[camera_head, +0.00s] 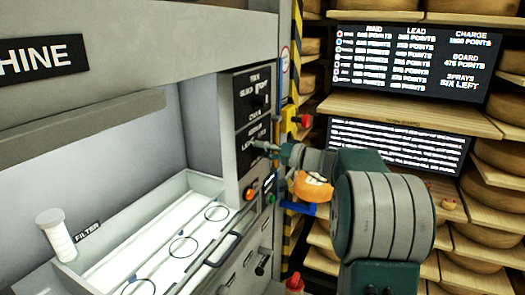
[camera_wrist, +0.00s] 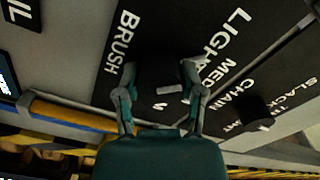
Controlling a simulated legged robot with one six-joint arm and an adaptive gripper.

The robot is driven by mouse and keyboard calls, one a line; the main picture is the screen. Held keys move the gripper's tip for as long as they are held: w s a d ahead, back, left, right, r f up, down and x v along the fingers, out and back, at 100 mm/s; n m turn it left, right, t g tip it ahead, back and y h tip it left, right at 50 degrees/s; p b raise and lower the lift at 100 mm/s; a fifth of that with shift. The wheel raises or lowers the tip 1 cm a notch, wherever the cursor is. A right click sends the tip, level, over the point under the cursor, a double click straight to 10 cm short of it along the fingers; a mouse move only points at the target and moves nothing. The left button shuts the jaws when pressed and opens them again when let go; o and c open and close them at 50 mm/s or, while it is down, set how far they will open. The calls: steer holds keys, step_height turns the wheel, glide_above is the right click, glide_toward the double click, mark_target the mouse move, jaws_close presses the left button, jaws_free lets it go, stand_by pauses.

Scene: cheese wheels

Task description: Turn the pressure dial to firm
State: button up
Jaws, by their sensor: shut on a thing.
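The pressure dial (camera_wrist: 160,68) is a dark knob on a black panel marked BRUSH, with LIGHT and a partly hidden MED label beside it. My gripper (camera_wrist: 163,98) has one finger on each side of the knob in the wrist view and is shut on it. A small pale bar shows between the fingers; I cannot tell which setting the dial points to. The rest of the lettering is hidden behind the knob and fingers. In the head view my gripper (camera_head: 266,149) is at the lower black panel (camera_head: 252,153), and the arm hides most of the dial.
A second dark dial (camera_wrist: 255,113) marked CHAIN sits on the neighbouring panel. Below the panels are an orange button (camera_head: 249,194) and a green button (camera_head: 270,198). A yellow and red switch (camera_head: 297,122) is close to the right. Shelves of cheese wheels (camera_head: 500,144) stand behind.

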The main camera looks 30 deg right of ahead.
steer(key=m, duration=0.4)
steer(key=shift+f, duration=0.2)
steer(key=m, duration=0.9)
steer(key=shift+f, duration=0.1)
steer(key=shift+f+m, duration=0.1)
steer(key=shift+m, duration=2.1)
steer(key=o, duration=1.1)
steer(key=shift+o, duration=0.2)
steer(key=shift+r, duration=0.2)
